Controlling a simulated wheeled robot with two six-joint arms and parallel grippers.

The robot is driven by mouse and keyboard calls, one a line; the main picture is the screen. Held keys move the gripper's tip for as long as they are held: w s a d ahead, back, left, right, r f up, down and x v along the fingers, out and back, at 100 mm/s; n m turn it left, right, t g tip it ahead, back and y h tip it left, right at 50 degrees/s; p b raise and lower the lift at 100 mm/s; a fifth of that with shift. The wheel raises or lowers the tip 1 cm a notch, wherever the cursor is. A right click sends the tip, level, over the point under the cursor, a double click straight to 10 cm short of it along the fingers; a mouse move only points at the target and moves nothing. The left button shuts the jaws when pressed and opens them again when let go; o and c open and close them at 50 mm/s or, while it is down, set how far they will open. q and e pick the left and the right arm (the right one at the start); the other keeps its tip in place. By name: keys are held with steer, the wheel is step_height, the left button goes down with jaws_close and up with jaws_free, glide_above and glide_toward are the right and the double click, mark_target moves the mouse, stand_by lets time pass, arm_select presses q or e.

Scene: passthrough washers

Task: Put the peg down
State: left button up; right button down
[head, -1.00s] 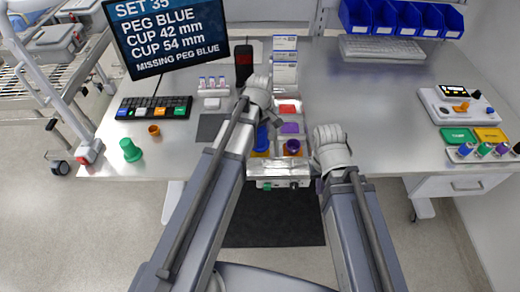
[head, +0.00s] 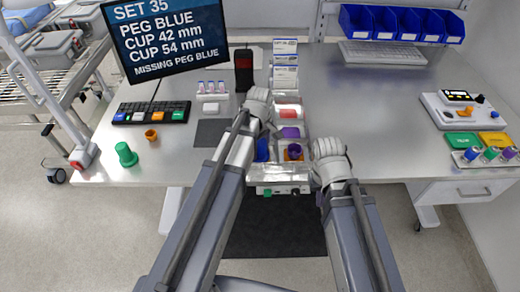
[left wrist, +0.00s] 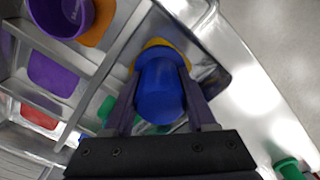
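The blue peg (head: 262,150) is in the near left compartment of the metal tray (head: 280,189). In the left wrist view the blue peg (left wrist: 160,92) sits between the two fingers of my left gripper (left wrist: 160,75), which appear to touch its sides. A yellow piece (left wrist: 155,45) shows just behind it; I cannot tell whether the peg rests on anything. A purple cup (head: 293,151) with an orange piece is in the compartment beside it. My right gripper (head: 325,150) is right of the tray; its fingers are hidden. The screen (head: 168,35) reads MISSING PEG BLUE.
A green peg (head: 126,154) and a small orange cup (head: 151,135) stand on the left of the table, near a keyboard (head: 152,112). Blue bins (head: 400,22) are at the back.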

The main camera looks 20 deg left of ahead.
arm_select(q)
steer(key=o, duration=0.4)
steer(key=shift+r, duration=0.1)
step_height(320, 180, up, 12)
steer(key=p, duration=1.2)
steer(key=shift+r, duration=0.1)
steer(key=s+d+m+y, duration=0.1)
steer(key=s+d+m, duration=0.9)
steer(key=s+m, duration=0.4)
steer(key=shift+s+d+m, duration=0.15)
steer(key=shift+d+m, duration=0.1)
steer(key=shift+m, duration=0.75)
